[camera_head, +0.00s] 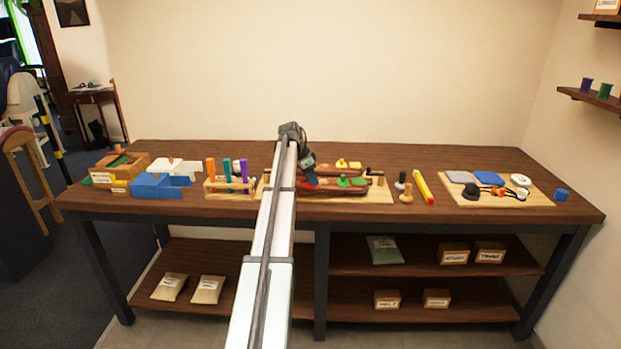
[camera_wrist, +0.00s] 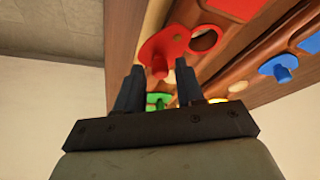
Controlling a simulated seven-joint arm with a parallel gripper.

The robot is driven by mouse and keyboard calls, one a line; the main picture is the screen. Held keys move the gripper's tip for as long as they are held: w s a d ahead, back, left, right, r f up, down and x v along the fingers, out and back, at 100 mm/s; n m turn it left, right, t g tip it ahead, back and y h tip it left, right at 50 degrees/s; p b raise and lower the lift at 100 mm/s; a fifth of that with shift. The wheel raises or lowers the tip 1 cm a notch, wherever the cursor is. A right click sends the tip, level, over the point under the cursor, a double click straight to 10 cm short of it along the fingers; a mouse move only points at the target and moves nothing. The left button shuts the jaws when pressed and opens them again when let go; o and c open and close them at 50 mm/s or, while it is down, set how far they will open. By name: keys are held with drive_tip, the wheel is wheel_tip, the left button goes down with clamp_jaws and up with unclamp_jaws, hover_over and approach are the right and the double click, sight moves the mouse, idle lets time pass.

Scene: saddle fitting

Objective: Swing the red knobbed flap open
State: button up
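The red knobbed flap (camera_wrist: 160,45) shows in the wrist view, with its round knob (camera_wrist: 159,68) between the tips of my gripper (camera_wrist: 157,70). My gripper's two dark fingers are apart, one on each side of the knob; I cannot tell whether either touches it. A dark round opening with a red rim (camera_wrist: 205,40) lies just right of the flap. In the head view my arm covers part of the board (camera_head: 380,196), and red (camera_head: 309,182) shows beside the gripper.
Green (camera_wrist: 158,100) and blue (camera_wrist: 282,72) knobbed pieces sit near the red flap. In the head view, a peg rack (camera_head: 230,188) and blue box (camera_head: 152,187) stand left. A yellow-red bar (camera_head: 424,188) and a board of small items (camera_head: 480,200) lie right.

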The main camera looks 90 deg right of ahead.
drive_tip(key=shift+o, duration=0.3)
drive_tip(key=shift+r, duration=0.1)
drive_tip(key=v, duration=1.3)
drive_tip(key=shift+w+r, duration=0.25)
drive_tip(key=shift+a, duration=0.1)
